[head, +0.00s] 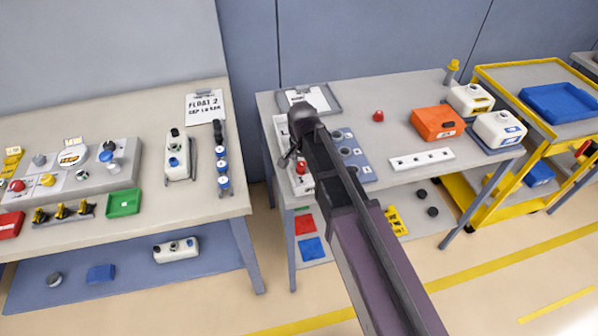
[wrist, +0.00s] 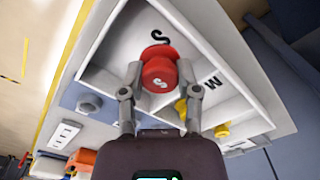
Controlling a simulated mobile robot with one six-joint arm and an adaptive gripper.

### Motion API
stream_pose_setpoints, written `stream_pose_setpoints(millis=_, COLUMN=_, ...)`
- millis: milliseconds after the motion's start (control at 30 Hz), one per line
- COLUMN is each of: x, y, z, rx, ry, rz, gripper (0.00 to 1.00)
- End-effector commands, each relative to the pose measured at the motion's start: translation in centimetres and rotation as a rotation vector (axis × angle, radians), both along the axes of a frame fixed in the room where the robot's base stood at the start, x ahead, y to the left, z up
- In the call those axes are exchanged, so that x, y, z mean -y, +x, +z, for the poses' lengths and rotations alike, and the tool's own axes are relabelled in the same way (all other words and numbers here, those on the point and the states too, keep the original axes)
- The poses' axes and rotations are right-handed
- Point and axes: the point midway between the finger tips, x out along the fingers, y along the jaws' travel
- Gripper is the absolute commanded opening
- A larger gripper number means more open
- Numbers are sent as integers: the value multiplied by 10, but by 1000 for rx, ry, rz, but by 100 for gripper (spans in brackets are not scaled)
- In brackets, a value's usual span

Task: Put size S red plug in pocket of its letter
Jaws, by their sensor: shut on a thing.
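A red plug (wrist: 160,80) with a white S on its top is between the two fingertips of my gripper (wrist: 158,84) in the wrist view. My gripper is shut on it. Another rounded red part (wrist: 158,52) shows just behind it; I cannot tell whether it is a separate plug. Below is a white tray (wrist: 107,88) with walled pockets, lettered S (wrist: 160,37) and M (wrist: 212,82). The plug is over the S pocket; whether it touches the floor is unclear. In the head view my arm hides most of the tray.
A grey-blue block with round parts (head: 350,150) stands right of my arm. A lone red plug (head: 378,115), a white strip (head: 421,159) and an orange box (head: 437,122) are farther right on the table (head: 400,110).

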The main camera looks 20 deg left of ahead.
Motion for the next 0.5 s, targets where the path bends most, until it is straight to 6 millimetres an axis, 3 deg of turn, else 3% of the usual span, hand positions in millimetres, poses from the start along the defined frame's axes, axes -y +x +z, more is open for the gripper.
stream_pose_setpoints(millis=300, x=-1, y=1, z=-30, rx=0, ry=0, rz=0, gripper=22)
stream_pose_setpoints(millis=500, x=-1, y=0, z=-36, rx=0, ry=0, rz=0, gripper=22)
